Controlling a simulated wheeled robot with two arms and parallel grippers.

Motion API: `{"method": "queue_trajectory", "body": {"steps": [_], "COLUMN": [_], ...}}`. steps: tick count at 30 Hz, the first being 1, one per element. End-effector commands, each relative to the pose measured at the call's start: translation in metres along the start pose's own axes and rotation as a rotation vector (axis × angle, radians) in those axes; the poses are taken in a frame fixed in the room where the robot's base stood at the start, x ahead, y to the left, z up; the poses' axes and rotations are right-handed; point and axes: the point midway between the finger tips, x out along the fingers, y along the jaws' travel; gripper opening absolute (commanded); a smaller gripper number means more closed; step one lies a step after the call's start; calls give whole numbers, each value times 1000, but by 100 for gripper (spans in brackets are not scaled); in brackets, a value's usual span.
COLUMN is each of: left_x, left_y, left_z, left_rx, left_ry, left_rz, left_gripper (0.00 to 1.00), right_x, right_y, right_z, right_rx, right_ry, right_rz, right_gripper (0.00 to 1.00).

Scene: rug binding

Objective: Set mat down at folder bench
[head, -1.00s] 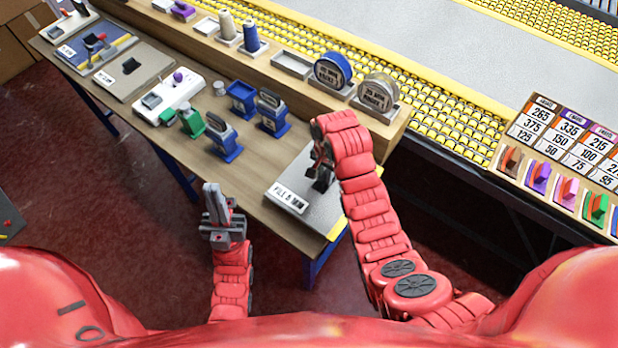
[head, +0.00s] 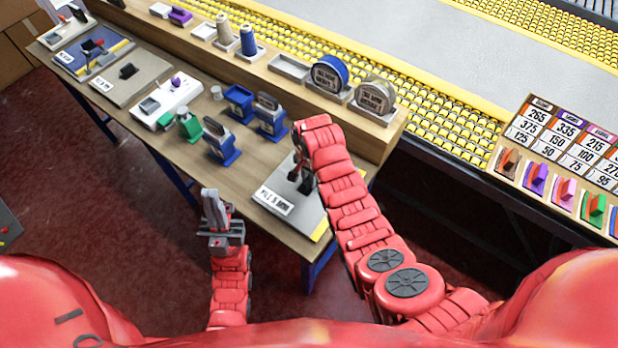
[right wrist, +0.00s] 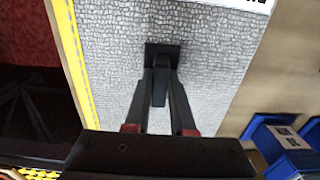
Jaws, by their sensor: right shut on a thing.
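The mat (head: 320,205) is a flat grey piece with a white label (head: 272,200), a yellow edge strip and a black block on top. It is over the near right end of the wooden bench (head: 232,182). My right gripper (head: 300,180) is shut on the black block. In the right wrist view, my right gripper (right wrist: 160,88) has its two fingers on the block (right wrist: 162,52), above the grey woven mat face (right wrist: 110,70). I cannot tell whether the mat touches the bench. My left gripper (head: 215,212) is empty, left of the mat, in front of the bench.
Blue tools (head: 222,148) and a green tool (head: 188,125) stand left of the mat. A raised wooden shelf behind carries tape rolls (head: 330,72) and spools (head: 248,36). Other labelled boards (head: 130,78) lie at the far left. A yellow roller conveyor (head: 440,110) runs behind.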

Motion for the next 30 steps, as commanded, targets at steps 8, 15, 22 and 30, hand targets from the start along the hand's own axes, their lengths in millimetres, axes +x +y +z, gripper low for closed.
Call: {"method": "queue_trajectory", "body": {"steps": [8,15,22,30], "left_x": [-2,-2,-6,-26], "left_y": [0,0,0,1], "left_z": [0,0,1,4], "left_rx": [0,0,0,0], "left_ry": [0,0,0,0], "left_rz": [0,0,0,0], "left_gripper": [0,0,0,0], "right_x": [2,2,-6,-44], "right_y": [0,0,0,-1], "right_z": [0,0,0,-2], "right_rx": [1,1,1,2], "right_ry": [0,0,-1,4], "right_rz": [0,1,1,-5], "right_gripper": [52,52,52,52]}}
